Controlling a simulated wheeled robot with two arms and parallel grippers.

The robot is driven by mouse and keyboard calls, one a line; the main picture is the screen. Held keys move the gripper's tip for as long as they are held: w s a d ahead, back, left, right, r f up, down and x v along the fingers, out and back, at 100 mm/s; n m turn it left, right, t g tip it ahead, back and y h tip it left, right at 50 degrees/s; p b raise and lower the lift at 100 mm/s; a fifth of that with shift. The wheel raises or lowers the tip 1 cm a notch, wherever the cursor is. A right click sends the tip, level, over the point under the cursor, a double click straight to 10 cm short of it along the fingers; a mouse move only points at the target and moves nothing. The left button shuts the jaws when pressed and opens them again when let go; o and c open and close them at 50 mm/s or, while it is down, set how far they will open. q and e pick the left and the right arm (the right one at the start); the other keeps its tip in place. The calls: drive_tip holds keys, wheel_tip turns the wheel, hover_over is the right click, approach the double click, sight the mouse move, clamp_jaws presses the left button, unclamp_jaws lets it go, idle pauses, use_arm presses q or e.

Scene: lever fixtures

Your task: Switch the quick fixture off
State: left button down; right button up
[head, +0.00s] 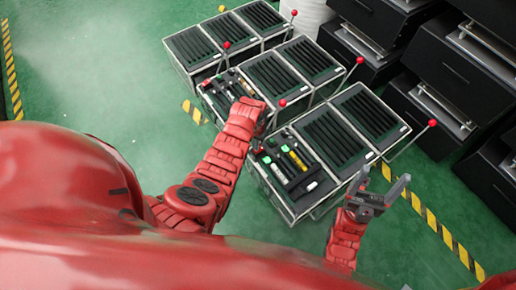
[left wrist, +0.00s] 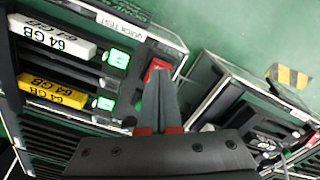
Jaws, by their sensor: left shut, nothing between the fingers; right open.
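The quick fixture is the grey box with the QUICK TEST label (left wrist: 122,27) in the left wrist view. It seems to be the nearest box (head: 268,190) in the head view. It holds a white stick (left wrist: 52,37) and a yellow stick (left wrist: 52,92), each beside a lit green light. Its red switch (left wrist: 155,68) is partly covered by my left fingers. My left gripper (left wrist: 160,88) is shut and empty over the switch; contact cannot be told. In the head view my left wrist (head: 247,112) hides the fingers. My right gripper (head: 380,187) is open, right of the box.
Another fixture (head: 215,105) stands behind, with a narrow gap; it shows at right in the left wrist view (left wrist: 225,95). A third stands farther back. Several red-knobbed levers (head: 432,123) rise at the boxes. Black cabinets (head: 440,65) stand at right. Green floor at left is clear.

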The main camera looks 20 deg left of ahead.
use_arm(q)
drive_tip(key=shift+f+b, duration=0.6)
drive_tip(key=shift+f, duration=0.4)
idle(0.3)
drive_tip(key=shift+r, duration=0.15)
wheel_tip(320, 180, up, 7)
drive_tip(key=p, duration=0.6)
drive_tip(key=shift+f, duration=0.2)
idle(0.3)
